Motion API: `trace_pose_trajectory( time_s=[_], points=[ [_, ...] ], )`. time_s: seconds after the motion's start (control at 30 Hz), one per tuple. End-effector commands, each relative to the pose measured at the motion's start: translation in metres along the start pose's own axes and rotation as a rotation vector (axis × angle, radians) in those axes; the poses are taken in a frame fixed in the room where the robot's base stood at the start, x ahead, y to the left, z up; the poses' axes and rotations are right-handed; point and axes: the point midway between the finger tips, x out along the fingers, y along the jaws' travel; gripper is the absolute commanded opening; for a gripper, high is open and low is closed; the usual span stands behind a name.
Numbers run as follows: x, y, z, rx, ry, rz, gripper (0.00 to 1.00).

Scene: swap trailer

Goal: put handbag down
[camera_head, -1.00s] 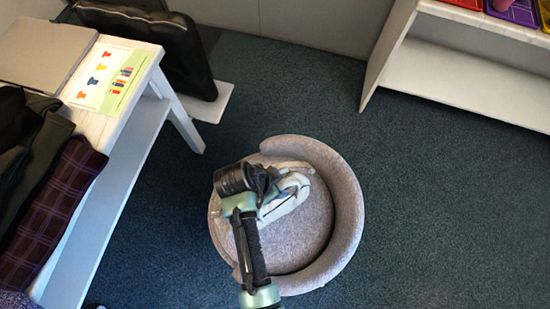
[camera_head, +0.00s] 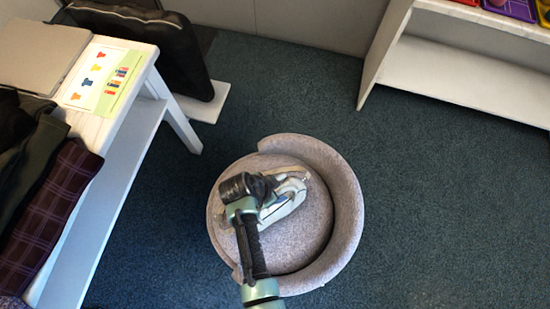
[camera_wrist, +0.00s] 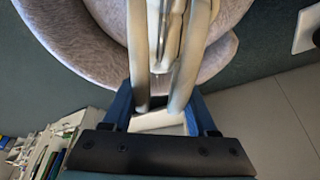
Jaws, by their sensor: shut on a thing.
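A pale handbag (camera_head: 287,197) shows at the end of my arm, over the seat of a round grey upholstered chair (camera_head: 349,205) with a low curved back. My gripper (camera_wrist: 163,112) is shut on the handbag. In the wrist view the cream straps or edges of the handbag (camera_wrist: 140,55) run up from between the blue fingers, with the chair (camera_wrist: 85,30) behind. The handbag's underside is hidden, so I cannot tell whether it touches the seat. My wrist covers part of the bag in the head view.
A white table (camera_head: 125,130) with folded clothes (camera_head: 50,200) and a printed card (camera_head: 104,78) stands at the left. A black padded item (camera_head: 150,40) is behind it. White shelving (camera_head: 460,75) stands at the upper right. Carpet around the chair is clear.

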Motion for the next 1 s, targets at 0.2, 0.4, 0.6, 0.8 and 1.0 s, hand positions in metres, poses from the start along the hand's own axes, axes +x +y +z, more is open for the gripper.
trace_pose_trajectory(
  time_s=[0.2, 0.4, 0.6, 0.8, 1.0],
  points=[
    [0.001, 0.0, 0.001, 0.0, 0.0, 0.0, 0.88],
    [0.001, 0.0, 0.001, 0.0, 0.0, 0.0, 0.88],
    [-0.005, 0.0, -0.001, 0.0, 0.0, -0.001, 0.88],
    [-0.037, -0.001, -0.001, -0.001, 0.001, -0.004, 0.88],
    [-0.079, -0.001, -0.001, -0.001, 0.001, -0.004, 0.88]
  ],
)
